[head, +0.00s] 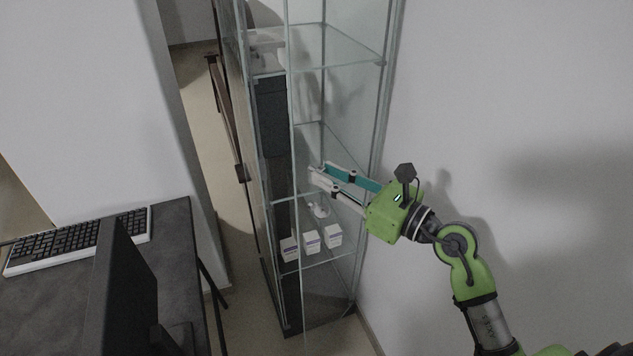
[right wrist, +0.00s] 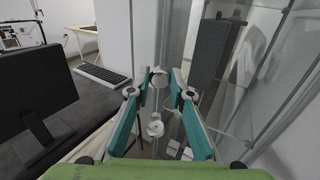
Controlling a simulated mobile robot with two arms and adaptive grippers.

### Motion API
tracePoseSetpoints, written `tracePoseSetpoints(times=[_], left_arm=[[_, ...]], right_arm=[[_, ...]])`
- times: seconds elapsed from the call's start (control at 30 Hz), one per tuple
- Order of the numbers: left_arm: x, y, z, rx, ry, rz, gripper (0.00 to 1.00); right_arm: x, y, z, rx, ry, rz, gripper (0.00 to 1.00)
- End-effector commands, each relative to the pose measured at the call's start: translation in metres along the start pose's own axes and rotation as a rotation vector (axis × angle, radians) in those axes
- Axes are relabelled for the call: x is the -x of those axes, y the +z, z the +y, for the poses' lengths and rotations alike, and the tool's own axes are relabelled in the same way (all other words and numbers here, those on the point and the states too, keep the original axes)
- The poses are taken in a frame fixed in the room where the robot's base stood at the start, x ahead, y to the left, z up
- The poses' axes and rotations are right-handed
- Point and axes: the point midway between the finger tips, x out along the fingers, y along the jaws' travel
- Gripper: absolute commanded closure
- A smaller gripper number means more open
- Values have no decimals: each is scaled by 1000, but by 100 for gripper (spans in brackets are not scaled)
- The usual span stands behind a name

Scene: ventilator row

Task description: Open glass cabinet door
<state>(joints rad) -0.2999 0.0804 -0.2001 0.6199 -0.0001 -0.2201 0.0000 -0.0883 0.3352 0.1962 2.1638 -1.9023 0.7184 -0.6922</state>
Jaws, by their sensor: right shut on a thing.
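The glass cabinet (head: 325,45) stands upright against the wall, with clear panes and glass shelves. Its glass door (head: 298,120) has a free edge that seems to stand slightly out from the frame at the bottom, so it looks a little ajar. My right gripper (head: 312,178) reaches in from the right, its fingers shut at the door's free edge, about mid-height. In the right wrist view the fingertips (right wrist: 166,76) close together on something at the glass. The exact part gripped is hard to see through the panes. My left gripper is not in view.
Three small white boxes (head: 312,243) stand on a lower shelf. A dark desk (head: 165,235) with a keyboard (head: 75,241) and monitor (head: 125,290) stands left of the cabinet. A strip of floor (head: 235,235) lies between. The wall (head: 520,100) is close on the right.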

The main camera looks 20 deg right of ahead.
Motion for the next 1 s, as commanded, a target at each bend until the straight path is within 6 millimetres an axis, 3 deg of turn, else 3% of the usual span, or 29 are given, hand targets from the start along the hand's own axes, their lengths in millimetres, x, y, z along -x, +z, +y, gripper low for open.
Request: tracePoseSetpoints(times=[0.03, 0.23, 0.7, 0.73, 0.8, 1.0], left_arm=[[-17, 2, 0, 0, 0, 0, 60], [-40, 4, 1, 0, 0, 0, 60], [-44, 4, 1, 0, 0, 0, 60], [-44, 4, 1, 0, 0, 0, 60], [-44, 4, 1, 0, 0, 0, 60], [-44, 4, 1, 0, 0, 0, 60]], right_arm=[[7, -10, -5, 7, 14, 4, 100], [27, -6, -9, 5, 83, 2, 100], [35, 1, -8, 3, 116, 1, 100], [35, 1, -8, 3, 116, 1, 78], [35, 1, -8, 3, 116, 1, 63], [34, 1, -7, 2, 117, 1, 63]])
